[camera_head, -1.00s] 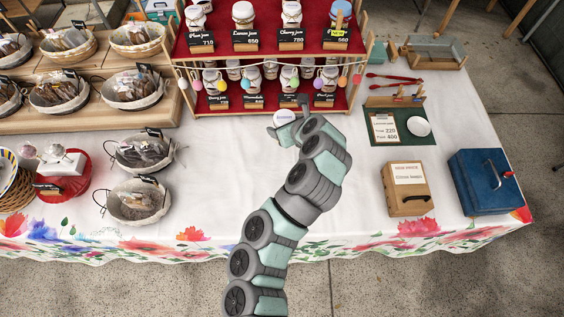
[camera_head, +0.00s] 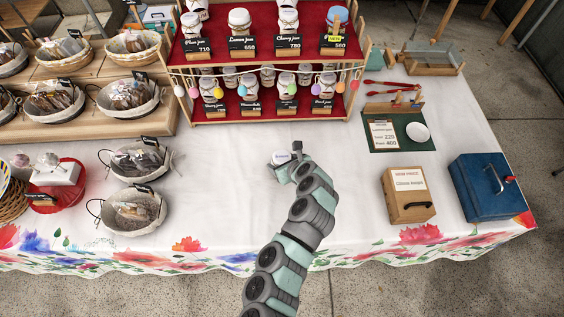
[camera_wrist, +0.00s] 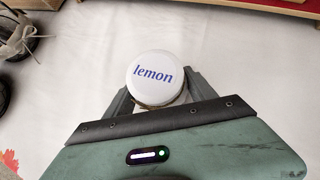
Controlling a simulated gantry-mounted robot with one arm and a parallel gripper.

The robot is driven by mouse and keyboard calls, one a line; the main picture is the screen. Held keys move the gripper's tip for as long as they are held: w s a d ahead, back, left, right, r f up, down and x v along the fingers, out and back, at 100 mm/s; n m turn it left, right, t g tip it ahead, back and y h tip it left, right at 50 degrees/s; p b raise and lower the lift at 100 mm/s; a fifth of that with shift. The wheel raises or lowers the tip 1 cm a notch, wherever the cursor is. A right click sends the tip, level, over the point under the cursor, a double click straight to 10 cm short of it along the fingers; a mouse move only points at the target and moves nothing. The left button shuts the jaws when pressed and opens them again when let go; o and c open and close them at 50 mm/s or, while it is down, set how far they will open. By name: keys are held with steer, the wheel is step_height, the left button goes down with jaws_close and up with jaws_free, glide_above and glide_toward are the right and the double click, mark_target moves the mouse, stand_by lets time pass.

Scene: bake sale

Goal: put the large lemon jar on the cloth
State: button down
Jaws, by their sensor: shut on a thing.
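My gripper (camera_head: 291,165) is shut on the lemon jar (camera_head: 281,157), low over the white cloth (camera_head: 235,200) in front of the red shelf. In the wrist view the jar's white lid (camera_wrist: 153,77) reads "lemon" in blue and sits between the two fingers of my gripper (camera_wrist: 155,100). The lid hides the jar's body, so I cannot tell whether its base touches the cloth (camera_wrist: 235,65).
The red shelf (camera_head: 262,117) with several jars and hanging egg ornaments stands behind. Baskets (camera_head: 136,210) stand to the left. A wooden box (camera_head: 408,194) and a blue cash box (camera_head: 490,187) stand to the right. Cloth around the jar is clear.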

steer(key=shift+w+r, duration=0.1)
steer(key=shift+c, duration=1.5)
jaws_free()
